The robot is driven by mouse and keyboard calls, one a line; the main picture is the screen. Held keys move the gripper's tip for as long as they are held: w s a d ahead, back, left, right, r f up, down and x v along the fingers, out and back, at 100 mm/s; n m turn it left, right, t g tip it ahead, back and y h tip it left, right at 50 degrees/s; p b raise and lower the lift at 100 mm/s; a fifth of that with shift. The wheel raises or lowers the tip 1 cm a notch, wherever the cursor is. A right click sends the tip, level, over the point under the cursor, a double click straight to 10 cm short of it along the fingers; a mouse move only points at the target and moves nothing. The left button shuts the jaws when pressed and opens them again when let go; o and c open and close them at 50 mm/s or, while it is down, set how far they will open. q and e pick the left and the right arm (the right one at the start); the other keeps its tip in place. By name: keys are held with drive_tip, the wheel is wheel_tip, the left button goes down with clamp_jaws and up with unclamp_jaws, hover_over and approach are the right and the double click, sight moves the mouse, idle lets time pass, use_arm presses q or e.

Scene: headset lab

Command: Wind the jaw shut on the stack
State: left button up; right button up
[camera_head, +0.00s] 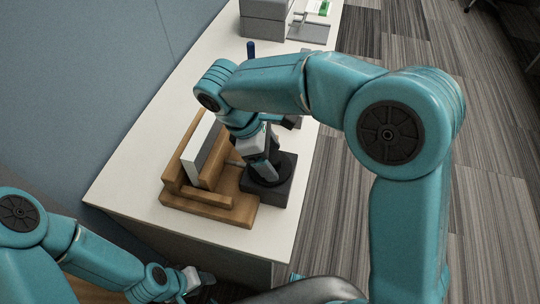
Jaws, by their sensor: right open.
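A wooden vise (208,208) stands on the white bench, with a tall back wall and a lower wooden jaw. A stack with a white and grey side (203,148) stands upright between the wooden parts, leaning a little. A dark block with a round top (281,190) sits against the right side of the vise. My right gripper (264,172) points down over this round top and is open; whether it touches anything there is hidden. My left gripper (198,281) is low at the front, off the bench and away from the vise; its fingers are too small and dark to read.
The white bench (130,165) is clear to the left of the vise. Grey boxes (264,22) and a small metal stand (309,30) are at the far end. A blue upright piece (250,49) shows behind my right arm. Open floor lies right of the bench.

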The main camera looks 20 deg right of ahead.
drive_tip(key=shift+d, duration=0.1)
drive_tip(key=c, duration=1)
